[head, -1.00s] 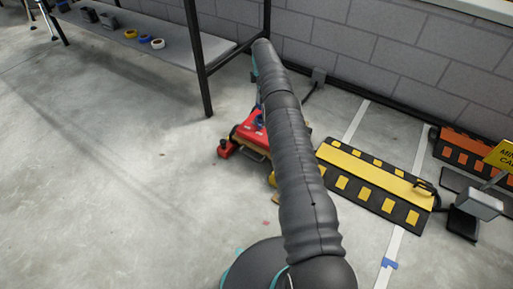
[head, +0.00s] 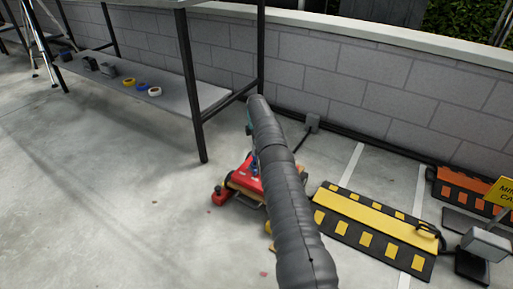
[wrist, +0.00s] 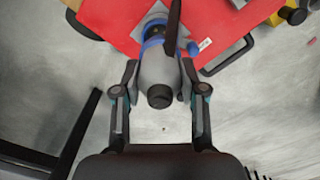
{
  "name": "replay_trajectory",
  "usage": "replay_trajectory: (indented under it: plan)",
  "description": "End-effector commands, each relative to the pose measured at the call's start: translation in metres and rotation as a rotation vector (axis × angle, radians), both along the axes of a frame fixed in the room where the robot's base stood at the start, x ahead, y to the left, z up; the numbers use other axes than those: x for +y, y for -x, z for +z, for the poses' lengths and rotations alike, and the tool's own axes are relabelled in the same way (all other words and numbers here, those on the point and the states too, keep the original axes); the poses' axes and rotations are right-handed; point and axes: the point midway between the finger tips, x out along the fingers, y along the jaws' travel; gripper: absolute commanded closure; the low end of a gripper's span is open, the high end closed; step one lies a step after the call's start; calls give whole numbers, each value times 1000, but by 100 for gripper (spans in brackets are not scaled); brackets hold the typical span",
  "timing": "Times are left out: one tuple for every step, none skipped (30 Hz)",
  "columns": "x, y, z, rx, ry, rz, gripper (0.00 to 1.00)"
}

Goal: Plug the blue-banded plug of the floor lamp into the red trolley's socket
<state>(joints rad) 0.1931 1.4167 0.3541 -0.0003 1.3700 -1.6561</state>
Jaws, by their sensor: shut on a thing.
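The grey plug (wrist: 158,75) with a blue band (wrist: 152,43) sits between the two fingers of my gripper (wrist: 160,80) in the wrist view. My gripper is shut on it. The plug's far end points at a grey plate on the red trolley (wrist: 110,18). A dark upright piece partly covers that spot, so I cannot tell whether the plug is in the socket. In the head view the red trolley (head: 219,197) stands on the floor, partly behind my arm. A bit of blue shows beside the arm there; my gripper is mostly hidden.
A yellow-and-black cable ramp (head: 375,228) lies right of the trolley, with a grey lamp-like box (head: 487,243) beyond it. A shelf rack (head: 175,92) with tape rolls stands at the left. A block wall (head: 350,75) runs behind. The floor at the left front is clear.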

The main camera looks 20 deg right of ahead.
Motion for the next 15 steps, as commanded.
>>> replay_trajectory:
  plan:
    - [0,0,1,-1,0,0,100]
    - [0,0,1,-1,0,0,100]
    - [0,0,1,-1,0,0,100]
    - [0,0,1,-1,0,0,100]
    - [0,0,1,-1,0,0,100]
    - [0,0,1,-1,0,0,100]
    - [0,0,1,-1,0,0,100]
    - [0,0,1,-1,0,0,100]
    - [0,0,1,-1,0,0,100]
    - [0,0,1,-1,0,0,100]
    - [0,0,0,-1,0,0,100]
    - [0,0,0,-1,0,0,100]
    - [0,0,-1,-1,0,0,100]
    - [0,0,-2,-1,0,0,100]
    - [0,0,-3,-1,0,0,100]
